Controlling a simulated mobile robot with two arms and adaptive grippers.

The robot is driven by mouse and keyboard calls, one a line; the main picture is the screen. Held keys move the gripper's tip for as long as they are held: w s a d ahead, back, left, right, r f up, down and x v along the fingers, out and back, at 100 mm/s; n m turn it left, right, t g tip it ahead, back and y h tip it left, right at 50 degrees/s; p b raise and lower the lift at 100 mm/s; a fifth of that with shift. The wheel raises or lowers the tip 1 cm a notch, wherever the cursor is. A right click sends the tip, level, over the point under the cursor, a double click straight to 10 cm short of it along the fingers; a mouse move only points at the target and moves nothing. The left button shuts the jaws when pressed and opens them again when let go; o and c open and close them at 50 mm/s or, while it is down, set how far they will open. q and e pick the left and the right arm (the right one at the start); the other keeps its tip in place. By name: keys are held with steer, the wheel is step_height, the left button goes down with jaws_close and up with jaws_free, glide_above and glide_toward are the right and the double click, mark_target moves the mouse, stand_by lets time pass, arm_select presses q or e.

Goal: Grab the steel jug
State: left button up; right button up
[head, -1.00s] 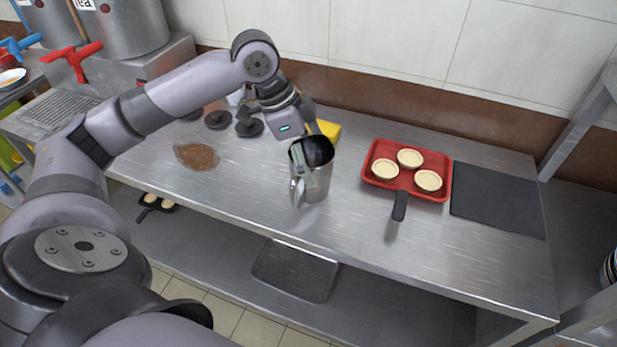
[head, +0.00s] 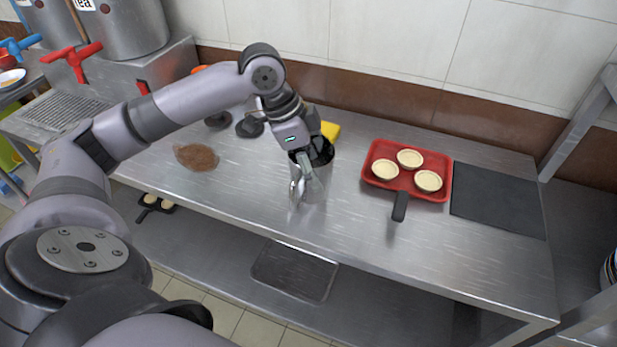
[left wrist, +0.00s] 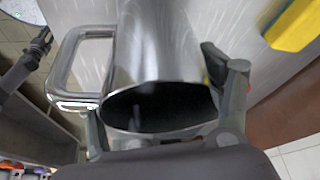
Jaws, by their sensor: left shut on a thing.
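The steel jug (head: 314,188) stands upright near the middle of the steel table, its handle towards the front left. My left gripper (head: 311,160) is at the jug's rim, with its fingers reaching down and partly hiding the jug's mouth. In the left wrist view, the jug (left wrist: 172,55) fills the space between the fingers of my left gripper (left wrist: 168,112), its dark opening close to the palm and its handle at the left. The gripper is shut on the jug. My right gripper is in neither view.
A red tray (head: 440,196) with three pale tarts and a black handle lies to the right, beside a dark mat (head: 497,199). A yellow block (head: 330,131) sits behind the jug. A brown patch (head: 196,157) and dark lids (head: 250,127) lie left. The table's front is clear.

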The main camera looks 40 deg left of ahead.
arm_select(q)
steer(key=c, duration=0.4)
steer(key=shift+r, duration=0.1)
